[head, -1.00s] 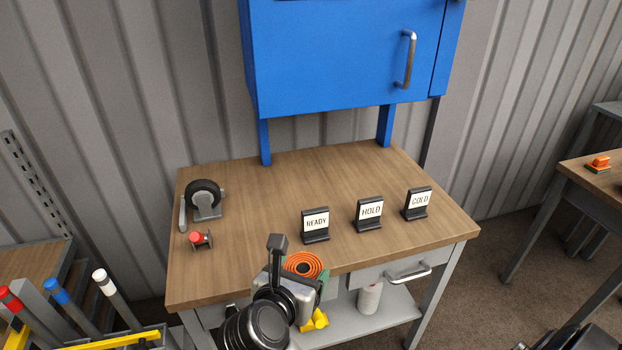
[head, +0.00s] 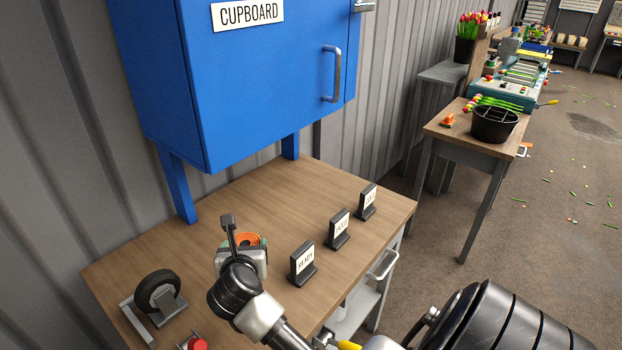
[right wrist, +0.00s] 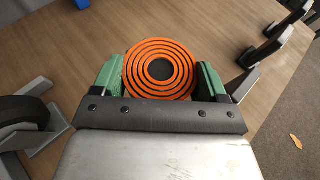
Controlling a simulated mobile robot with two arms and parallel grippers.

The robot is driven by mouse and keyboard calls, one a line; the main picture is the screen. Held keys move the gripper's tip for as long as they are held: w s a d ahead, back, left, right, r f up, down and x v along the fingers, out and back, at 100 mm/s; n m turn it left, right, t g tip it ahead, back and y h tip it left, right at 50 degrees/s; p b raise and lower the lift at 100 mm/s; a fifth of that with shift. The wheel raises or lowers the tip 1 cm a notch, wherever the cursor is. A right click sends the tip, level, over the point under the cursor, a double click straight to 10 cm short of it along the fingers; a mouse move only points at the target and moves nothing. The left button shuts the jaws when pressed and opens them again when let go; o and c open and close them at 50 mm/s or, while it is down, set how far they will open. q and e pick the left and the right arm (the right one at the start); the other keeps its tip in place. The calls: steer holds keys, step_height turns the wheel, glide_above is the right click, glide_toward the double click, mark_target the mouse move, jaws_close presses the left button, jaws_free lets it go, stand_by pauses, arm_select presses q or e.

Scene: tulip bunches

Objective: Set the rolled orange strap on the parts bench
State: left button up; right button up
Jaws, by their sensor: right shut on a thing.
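The rolled orange strap (head: 249,239) is a flat coil with a dark centre. It also shows in the right wrist view (right wrist: 187,70). My right gripper (head: 243,246) is shut on it, with a green-padded finger on each side of the coil. They are over the wood-topped bench (head: 320,186), left of the READY sign. I cannot tell whether the strap touches the bench top. I take this for the parts bench; no label for it shows. My left gripper is not in view.
READY (head: 302,263), HOLD (head: 338,230) and COLD (head: 366,202) signs stand along the bench's right side. A castor wheel (head: 158,292) and a red-topped button (head: 196,343) are at left. A blue cupboard (head: 250,90) overhangs the back. Another bench (head: 470,140) holds a black bucket (head: 494,125).

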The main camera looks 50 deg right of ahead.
steer(key=shift+w+d+f, duration=0.15)
steer(key=shift+w+f, duration=0.05)
steer(key=shift+f, duration=0.1)
steer(key=f, duration=0.5)
steer(key=shift+s+d+f, duration=0.1)
steer(key=shift+s+d, duration=0.15)
step_height(320, 180, down, 4)
steer(key=shift+a+r, duration=0.1)
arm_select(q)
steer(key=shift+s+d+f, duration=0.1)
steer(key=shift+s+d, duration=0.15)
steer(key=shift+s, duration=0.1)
arm_select(e)
steer(key=shift+w, duration=0.1)
arm_select(q)
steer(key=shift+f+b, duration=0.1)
steer(key=shift+b, duration=0.2)
arm_select(e)
steer(key=shift+f, duration=0.25)
steer(key=shift+f, duration=0.15)
steer(key=o, duration=1)
